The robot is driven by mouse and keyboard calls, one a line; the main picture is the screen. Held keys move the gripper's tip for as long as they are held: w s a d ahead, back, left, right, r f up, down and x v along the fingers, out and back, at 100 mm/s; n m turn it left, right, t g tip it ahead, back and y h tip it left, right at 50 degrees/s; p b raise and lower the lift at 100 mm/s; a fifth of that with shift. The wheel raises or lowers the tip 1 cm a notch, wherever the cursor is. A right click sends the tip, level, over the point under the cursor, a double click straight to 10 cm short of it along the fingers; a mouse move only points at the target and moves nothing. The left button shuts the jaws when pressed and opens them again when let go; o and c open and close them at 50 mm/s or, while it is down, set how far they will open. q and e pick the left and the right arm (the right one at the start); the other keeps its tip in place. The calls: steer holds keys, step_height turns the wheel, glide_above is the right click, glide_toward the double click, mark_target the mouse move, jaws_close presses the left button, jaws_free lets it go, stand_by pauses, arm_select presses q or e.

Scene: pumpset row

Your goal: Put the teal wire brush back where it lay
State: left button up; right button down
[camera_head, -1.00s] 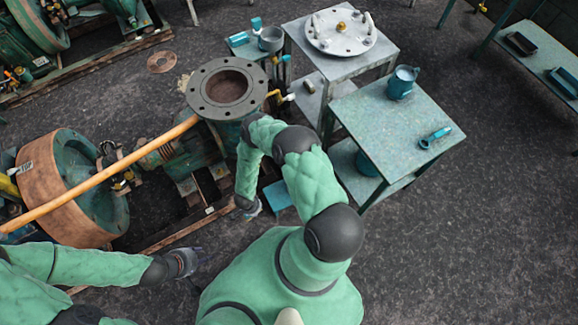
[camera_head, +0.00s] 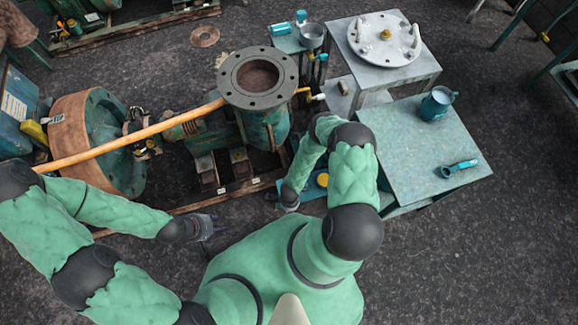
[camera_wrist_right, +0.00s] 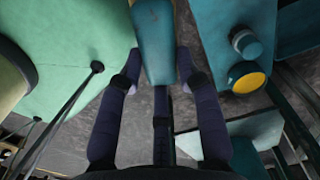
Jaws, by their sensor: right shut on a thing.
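My right gripper (camera_wrist_right: 157,62) is shut on a teal block-like thing, taken to be the wire brush (camera_wrist_right: 152,40); no bristles show. In the head view my right gripper (camera_head: 284,205) is small and partly hidden, low beside the pump's base, and the brush cannot be made out there. My left gripper (camera_head: 205,228) looks open and empty, above the floor left of my body. The place where the brush lay cannot be told from these frames.
A green-topped table (camera_head: 405,150) stands right of my right arm, with a teal mug (camera_head: 437,103) and a teal wrench-like tool (camera_head: 458,169). A grey table (camera_head: 362,62) holds a white flange cover (camera_head: 384,38). The flanged pump (camera_head: 257,78) stands ahead. Floor at right is clear.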

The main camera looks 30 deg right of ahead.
steer(key=shift+w+d+f+b, duration=1.1)
steer(key=shift+w+f+b, duration=0.2)
steer(key=shift+w+f, duration=0.3)
steer(key=shift+w+d+f+b, duration=1.2)
steer(key=shift+w+f, duration=0.2)
steer(key=shift+w, duration=0.3)
steer(key=shift+w+d+f+b, duration=1.05)
steer(key=shift+w+f+b, duration=0.3)
steer(key=shift+w+f, duration=0.25)
step_height(320, 180, down, 3)
steer(key=shift+w+b, duration=0.1)
steer(key=shift+b, duration=0.8)
steer(key=shift+f, duration=0.15)
steer(key=c, duration=0.9)
jaws_free()
steer(key=shift+o, duration=0.2)
